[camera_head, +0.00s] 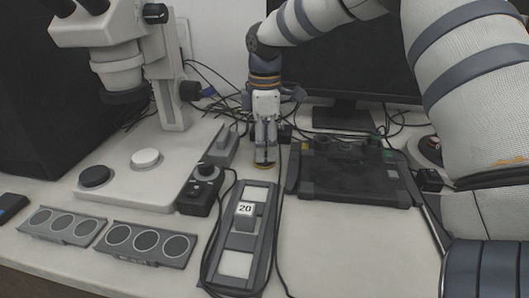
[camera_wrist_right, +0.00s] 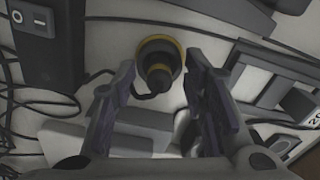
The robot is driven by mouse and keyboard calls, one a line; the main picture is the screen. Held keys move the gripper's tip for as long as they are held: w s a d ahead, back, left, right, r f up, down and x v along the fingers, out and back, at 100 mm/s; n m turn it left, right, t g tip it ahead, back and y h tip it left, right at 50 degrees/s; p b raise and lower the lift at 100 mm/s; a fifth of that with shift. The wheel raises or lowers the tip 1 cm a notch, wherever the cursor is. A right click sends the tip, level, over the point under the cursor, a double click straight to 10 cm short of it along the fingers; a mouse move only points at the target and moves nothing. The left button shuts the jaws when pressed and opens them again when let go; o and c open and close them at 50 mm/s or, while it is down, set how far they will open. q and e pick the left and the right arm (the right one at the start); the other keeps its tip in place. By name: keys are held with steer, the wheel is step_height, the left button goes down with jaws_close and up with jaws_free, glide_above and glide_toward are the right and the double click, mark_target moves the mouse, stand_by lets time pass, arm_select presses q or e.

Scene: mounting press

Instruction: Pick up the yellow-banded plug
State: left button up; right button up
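The yellow-banded plug (camera_head: 264,164) is a dark round piece with a yellow ring, on the table behind the long grey holder. In the right wrist view the plug (camera_wrist_right: 160,60) shows from above, between and beyond the fingertips. My right gripper (camera_head: 265,148) points down over it, and its fingers hide part of the plug in the head view. In the right wrist view the gripper (camera_wrist_right: 161,72) is open, with a visible gap to the plug on each side. Whether the fingertips reach down to the plug's height I cannot tell. My left gripper is not in view.
A dark tray (camera_head: 350,177) stands right, a small black control box (camera_head: 201,190) left, and a microscope (camera_head: 160,70) farther left. Loose cables (camera_head: 281,235) run close by. The front right table is clear.

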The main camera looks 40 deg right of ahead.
jaws_close()
steer(key=shift+r, duration=0.1)
